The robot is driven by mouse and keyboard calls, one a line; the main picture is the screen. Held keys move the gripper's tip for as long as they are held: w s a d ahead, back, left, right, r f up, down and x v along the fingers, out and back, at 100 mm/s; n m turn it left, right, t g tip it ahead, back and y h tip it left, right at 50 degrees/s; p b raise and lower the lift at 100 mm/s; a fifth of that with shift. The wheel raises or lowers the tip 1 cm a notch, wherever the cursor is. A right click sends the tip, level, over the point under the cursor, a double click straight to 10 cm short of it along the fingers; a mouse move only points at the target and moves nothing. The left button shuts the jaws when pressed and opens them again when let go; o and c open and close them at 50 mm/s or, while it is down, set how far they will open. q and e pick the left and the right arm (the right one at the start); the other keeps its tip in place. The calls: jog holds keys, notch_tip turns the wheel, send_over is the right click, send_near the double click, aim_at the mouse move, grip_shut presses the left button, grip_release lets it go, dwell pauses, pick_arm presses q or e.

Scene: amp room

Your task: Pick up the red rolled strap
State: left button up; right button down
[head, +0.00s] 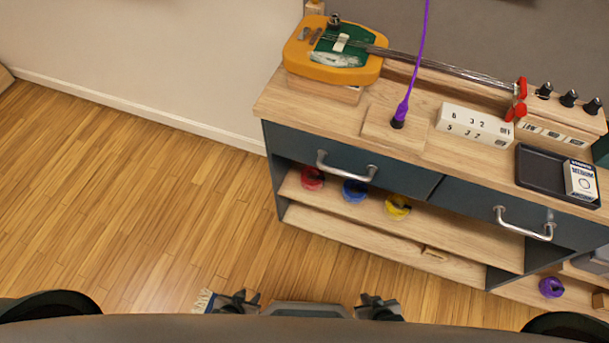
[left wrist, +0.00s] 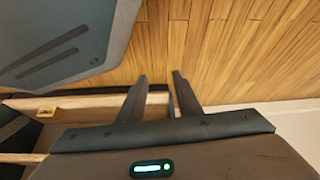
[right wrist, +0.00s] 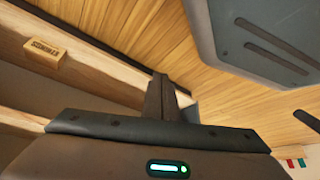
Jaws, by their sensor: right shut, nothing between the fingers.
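The red rolled strap (head: 312,178) lies on the upper open shelf of the cabinet, at its left end, under the left drawer. It is not visible in either wrist view. My left gripper (head: 238,302) shows only in part at the bottom of the head view, well below the strap. In the left wrist view its two fingers (left wrist: 160,80) stand apart with nothing between them. My right gripper (head: 378,306) is also low in the head view, in front of the cabinet. In the right wrist view its fingers (right wrist: 160,80) are together and empty.
A blue rolled strap (head: 355,190) and a yellow one (head: 397,206) sit right of the red one. A purple one (head: 551,287) lies lower right. Drawer handles (head: 347,167) stick out above the shelf. Wooden floor (head: 120,190) is clear at left.

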pick_arm(q)
jog(key=shift+d, duration=0.25)
pick_arm(e)
jog(key=shift+d, duration=0.2)
